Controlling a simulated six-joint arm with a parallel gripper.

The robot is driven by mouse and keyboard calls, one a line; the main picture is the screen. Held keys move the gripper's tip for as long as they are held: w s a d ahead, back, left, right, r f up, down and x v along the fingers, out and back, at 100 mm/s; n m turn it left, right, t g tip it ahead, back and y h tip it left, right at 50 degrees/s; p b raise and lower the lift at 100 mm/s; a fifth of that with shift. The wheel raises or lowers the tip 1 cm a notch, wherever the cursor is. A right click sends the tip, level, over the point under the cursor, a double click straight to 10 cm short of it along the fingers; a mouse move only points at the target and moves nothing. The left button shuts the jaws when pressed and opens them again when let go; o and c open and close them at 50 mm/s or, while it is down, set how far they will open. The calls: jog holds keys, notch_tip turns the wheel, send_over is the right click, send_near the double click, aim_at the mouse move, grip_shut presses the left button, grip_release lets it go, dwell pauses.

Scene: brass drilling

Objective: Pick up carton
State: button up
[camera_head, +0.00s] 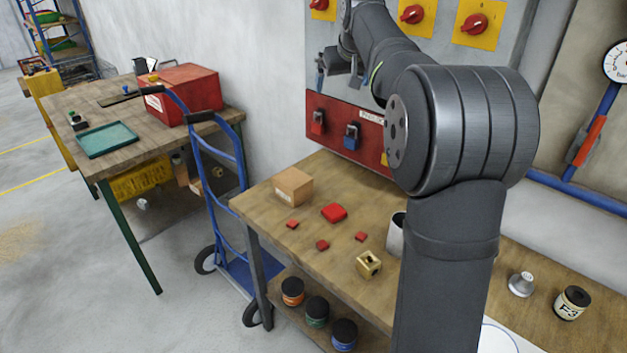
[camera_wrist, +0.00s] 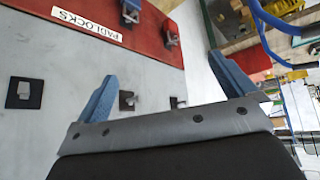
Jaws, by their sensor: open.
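The carton (camera_head: 293,187) is a small brown cardboard box with a pale label. It sits upright on the near wooden workbench (camera_head: 262,203), at its back left corner. My gripper (camera_head: 338,72) is open and empty, high in front of the wall panel, well above the carton and a little to its right. In the wrist view the two blue fingers of my gripper (camera_wrist: 165,90) are spread wide with nothing between them. I cannot make out the carton in the wrist view.
A red padlock board (camera_head: 345,135) is on the wall behind the bench. Red pieces (camera_head: 334,213) and a brass block (camera_head: 369,264) lie in front of the carton. A blue hand truck (camera_head: 222,170) stands left of the bench. A red box (camera_head: 184,94) sits on the far table.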

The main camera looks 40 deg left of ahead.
jog(key=a+f+n+g+h, duration=0.3)
jog(key=a+f, duration=0.7)
jog(key=n+g+h, duration=0.1)
jog(key=n+h, duration=0.2)
send_near(293, 186)
jog(key=w+a+r, duration=0.3)
notch_tip(293, 186, down, 17)
jog(key=shift+w+r, duration=0.1)
jog(key=shift+c, duration=0.4)
jog(key=shift+r, duration=0.1)
jog(key=c, duration=1)
